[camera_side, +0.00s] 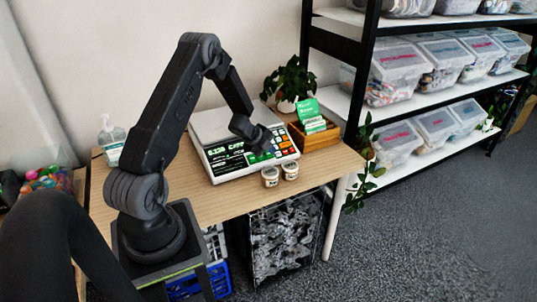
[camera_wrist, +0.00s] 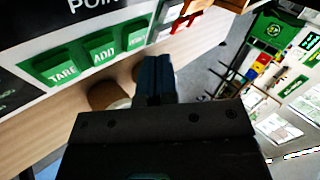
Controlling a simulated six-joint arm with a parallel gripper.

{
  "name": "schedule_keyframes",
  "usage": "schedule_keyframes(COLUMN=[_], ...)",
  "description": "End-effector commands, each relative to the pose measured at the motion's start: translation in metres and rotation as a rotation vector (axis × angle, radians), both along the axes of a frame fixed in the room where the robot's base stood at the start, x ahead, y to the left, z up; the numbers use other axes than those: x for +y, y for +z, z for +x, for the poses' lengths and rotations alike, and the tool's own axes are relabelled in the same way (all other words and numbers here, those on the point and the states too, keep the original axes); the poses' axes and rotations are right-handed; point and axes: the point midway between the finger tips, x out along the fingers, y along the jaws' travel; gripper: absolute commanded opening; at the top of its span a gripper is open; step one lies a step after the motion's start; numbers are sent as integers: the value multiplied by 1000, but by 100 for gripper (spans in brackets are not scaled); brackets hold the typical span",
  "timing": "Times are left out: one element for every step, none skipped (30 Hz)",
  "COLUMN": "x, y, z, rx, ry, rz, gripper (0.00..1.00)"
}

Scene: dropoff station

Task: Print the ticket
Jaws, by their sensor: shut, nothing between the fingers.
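A white scale (camera_side: 210,124) with a dark display and a keypad of green and orange keys stands on the wooden table. In the wrist view, green keys marked TARE (camera_wrist: 62,66) and ADD (camera_wrist: 103,49) show on its dark front panel, with a third green key beside them whose label is hard to read. My gripper (camera_side: 264,142) is shut and empty over the keypad side of the scale, hiding some keys. In the wrist view its fingers (camera_wrist: 153,68) point past the panel's edge. I cannot tell whether it touches a key. No printed ticket is clearly visible.
Two small jars (camera_side: 270,176) stand at the scale's front edge. A wooden box (camera_side: 316,138) with green cards (camera_side: 308,110) and a potted plant (camera_side: 288,82) are behind right. A sanitizer bottle (camera_side: 111,140) is at left. Shelves (camera_side: 345,104) with bins stand at right.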

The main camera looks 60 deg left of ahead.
Motion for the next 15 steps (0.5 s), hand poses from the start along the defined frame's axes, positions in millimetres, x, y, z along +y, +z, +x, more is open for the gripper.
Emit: schedule_keyframes(x=[0, 0, 0, 0, 0, 0, 0, 0, 0, 0, 1, 1, 2, 2, 3], y=[0, 0, 0, 0, 0, 0, 0, 0, -1, -1, -2, -3, -4, -5, -6], z=[0, 0, 0, 0, 0, 0, 0, 0, 0, 0, 0, 0, 0, 0, 0], rx=[0, 0, 0, 0, 0, 0, 0, 0, 0, 0, 0, 0, 0, 0, 0], ry=[0, 0, 0, 0, 0, 0, 0, 0, 0, 0, 0, 1, 1, 1, 1], rz=[0, 0, 0, 0, 0, 0, 0, 0, 0, 0, 0, -1, -1, -1, -1], gripper=[0, 0, 0, 0, 0, 0, 0, 0, 0, 0, 0, 0, 0, 0, 0])
